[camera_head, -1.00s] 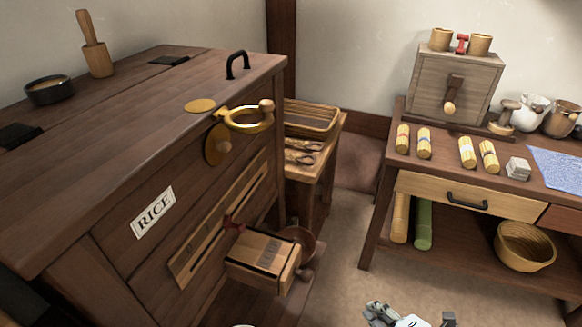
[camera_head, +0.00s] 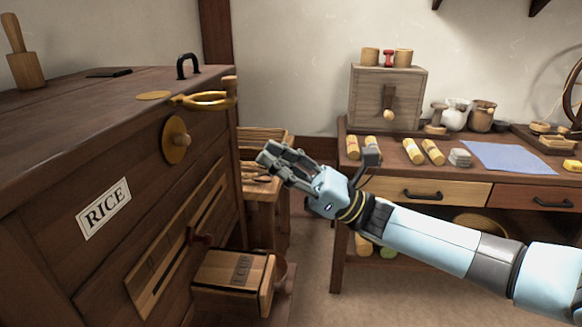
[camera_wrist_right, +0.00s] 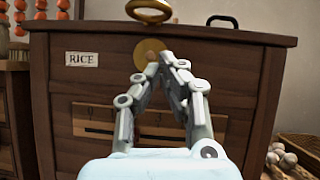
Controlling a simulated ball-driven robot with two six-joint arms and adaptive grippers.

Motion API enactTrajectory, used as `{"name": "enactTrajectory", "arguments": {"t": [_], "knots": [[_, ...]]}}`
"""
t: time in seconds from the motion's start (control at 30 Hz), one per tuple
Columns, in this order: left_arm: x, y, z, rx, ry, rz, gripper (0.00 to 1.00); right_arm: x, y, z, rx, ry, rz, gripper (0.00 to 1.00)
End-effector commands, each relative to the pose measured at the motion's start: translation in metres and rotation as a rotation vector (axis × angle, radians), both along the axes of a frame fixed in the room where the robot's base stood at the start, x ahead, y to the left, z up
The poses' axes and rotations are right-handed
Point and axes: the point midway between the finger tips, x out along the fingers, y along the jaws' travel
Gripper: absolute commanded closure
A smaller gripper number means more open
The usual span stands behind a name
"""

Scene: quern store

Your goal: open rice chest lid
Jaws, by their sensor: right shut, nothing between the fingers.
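The dark wooden rice chest (camera_head: 60,160) with its RICE label (camera_head: 104,209) fills the left of the head view. My left gripper is not in view.
A side table (camera_head: 265,190) stands beyond the chest. A workbench (camera_head: 385,161) with several rolls and a drawer box (camera_head: 388,95) stands at the right, behind my right arm.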

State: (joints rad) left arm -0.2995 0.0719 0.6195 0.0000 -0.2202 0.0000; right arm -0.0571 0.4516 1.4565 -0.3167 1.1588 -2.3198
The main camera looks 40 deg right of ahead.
Motion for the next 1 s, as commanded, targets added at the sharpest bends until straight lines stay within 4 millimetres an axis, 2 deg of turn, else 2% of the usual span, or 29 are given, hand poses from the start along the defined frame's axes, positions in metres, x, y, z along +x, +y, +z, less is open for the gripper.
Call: {"name": "enactTrajectory", "arguments": {"t": [0.03, 0.2, 0.3, 0.43, 1.0], "knots": [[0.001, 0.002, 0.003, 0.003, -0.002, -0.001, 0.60, 0.007, 0.008, 0.009, 0.003, -0.005, 0.000, 1.00], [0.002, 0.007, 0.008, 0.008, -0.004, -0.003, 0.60, 0.027, 0.029, 0.028, 0.003, -0.004, -0.001, 1.00], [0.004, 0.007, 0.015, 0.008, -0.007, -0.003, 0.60, 0.026, 0.031, 0.045, 0.000, -0.002, 0.001, 1.00], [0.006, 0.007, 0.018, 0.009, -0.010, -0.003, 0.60, 0.027, 0.034, 0.057, 0.001, -0.001, 0.000, 1.00], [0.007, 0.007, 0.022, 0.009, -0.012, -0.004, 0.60, 0.029, 0.035, 0.065, -0.003, 0.007, 0.000, 1.00]]}}
